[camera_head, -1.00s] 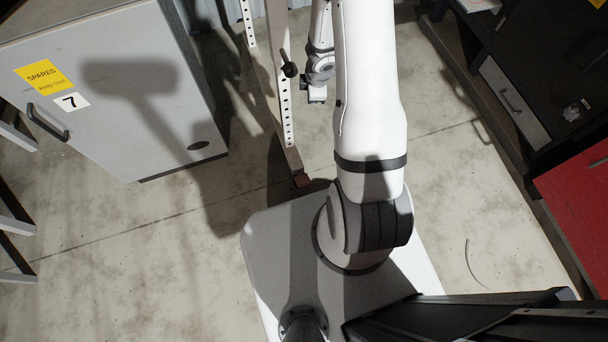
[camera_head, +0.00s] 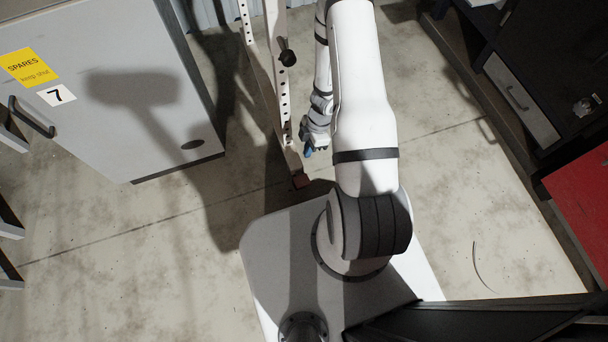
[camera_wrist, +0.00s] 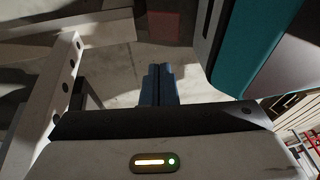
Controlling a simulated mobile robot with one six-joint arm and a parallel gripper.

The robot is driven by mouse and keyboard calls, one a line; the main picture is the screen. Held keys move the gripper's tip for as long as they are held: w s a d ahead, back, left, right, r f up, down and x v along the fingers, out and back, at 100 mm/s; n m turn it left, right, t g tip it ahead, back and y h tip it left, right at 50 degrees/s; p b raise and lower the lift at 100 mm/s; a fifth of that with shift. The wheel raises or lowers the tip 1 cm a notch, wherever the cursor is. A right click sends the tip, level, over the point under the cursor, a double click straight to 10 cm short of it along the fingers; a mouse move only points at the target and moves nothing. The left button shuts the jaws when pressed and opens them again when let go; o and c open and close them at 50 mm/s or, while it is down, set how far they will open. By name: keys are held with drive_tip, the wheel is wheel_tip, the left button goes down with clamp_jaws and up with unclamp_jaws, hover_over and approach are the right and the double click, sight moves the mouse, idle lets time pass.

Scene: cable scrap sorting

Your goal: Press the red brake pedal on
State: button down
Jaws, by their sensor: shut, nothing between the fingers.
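The red brake pedal (camera_head: 301,181) is a small dull-red block low at the foot of the perforated post, near the floor and partly in shadow. In the wrist view it shows as a dim reddish pad (camera_wrist: 160,27) at the top, beyond my fingertips. My gripper (camera_head: 308,153) hangs down just above and slightly right of the pedal in the head view. Its blue fingers are together and empty, and they also show in the wrist view (camera_wrist: 159,70). A gap shows between fingertips and pedal. Whether the pedal is up or down I cannot tell.
The perforated steel post (camera_head: 267,85) with a black knob (camera_head: 287,55) stands close left of my gripper. A grey SPARES cabinet (camera_head: 130,110) is at left. A dark bench with a drawer (camera_head: 520,100) and a red panel (camera_head: 585,205) are at right. Floor between is clear.

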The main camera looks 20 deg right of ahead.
drive_tip(key=b, duration=0.9)
approach(302, 181)
drive_tip(key=x, duration=0.5)
drive_tip(key=shift+w+a+r, duration=0.1)
drive_tip(key=shift+w+a, duration=0.15)
drive_tip(key=shift+a, duration=0.05)
drive_tip(key=shift+s+f, duration=0.15)
drive_tip(key=shift+f, duration=0.15)
drive_tip(key=shift+s+f+b, duration=0.25)
drive_tip(key=shift+f+b, duration=0.1)
drive_tip(key=shift+b, duration=0.3)
